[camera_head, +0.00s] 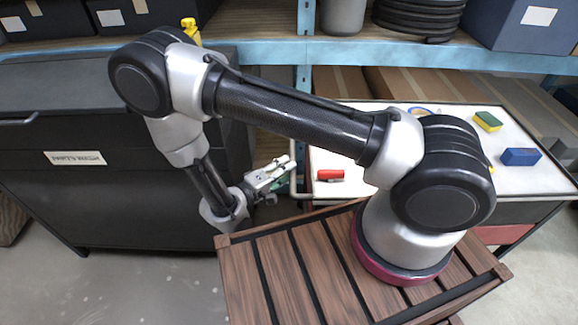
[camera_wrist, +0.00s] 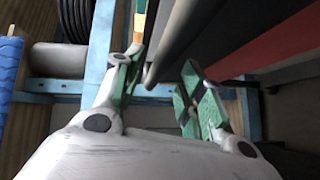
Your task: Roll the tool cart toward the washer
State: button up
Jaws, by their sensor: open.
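The tool cart (camera_head: 525,180) has a pale top and dark sides with a red panel, and stands at the right behind my arm, which hides part of it. A pale rail handle (camera_head: 293,183) runs along its left end. My gripper (camera_head: 285,170) is open close beside this handle. In the wrist view, a grey bar (camera_wrist: 178,42), apparently the handle, reaches between the open fingertips of my gripper (camera_wrist: 160,83); I cannot tell whether they touch it. I cannot pick out a washer in either view.
On the cart lie a red cylinder (camera_head: 330,174), a yellow-green sponge (camera_head: 487,121) and a blue block (camera_head: 520,156). A dark labelled cabinet (camera_head: 100,185) stands at the left. A blue shelf rack (camera_head: 340,50) runs behind. Grey floor shows at the lower left.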

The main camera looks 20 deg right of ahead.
jog(key=shift+x, duration=1.85)
jog(key=shift+c, duration=0.5)
jog(key=shift+a, duration=0.1)
grip_shut()
